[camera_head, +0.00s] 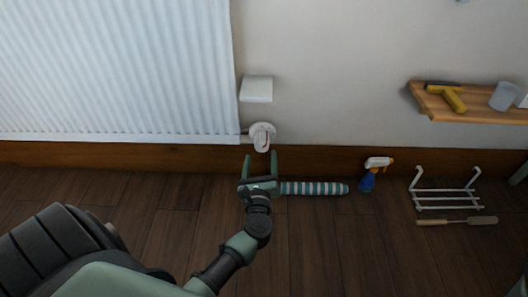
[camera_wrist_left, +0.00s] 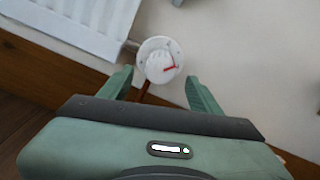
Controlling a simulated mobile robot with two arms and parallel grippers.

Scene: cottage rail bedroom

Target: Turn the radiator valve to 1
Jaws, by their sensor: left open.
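The white radiator valve (camera_head: 262,135) sits at the lower right corner of the white radiator (camera_head: 120,70), low on the wall. In the left wrist view the valve (camera_wrist_left: 159,60) shows a round white dial with a red pointer mark; its numbers are too small to read. My left gripper (camera_head: 261,158) is open and empty, just in front of and below the valve. In the left wrist view its two fingers (camera_wrist_left: 158,88) stand to either side of the lower part of the dial, apart from it. My right gripper is not in view.
A white box (camera_head: 256,89) is on the wall above the valve. A striped rolled item (camera_head: 315,188), a blue and orange spray bottle (camera_head: 367,176) and a white rack (camera_head: 446,196) are on the floor to the right. A wooden shelf (camera_head: 480,116) is at the right.

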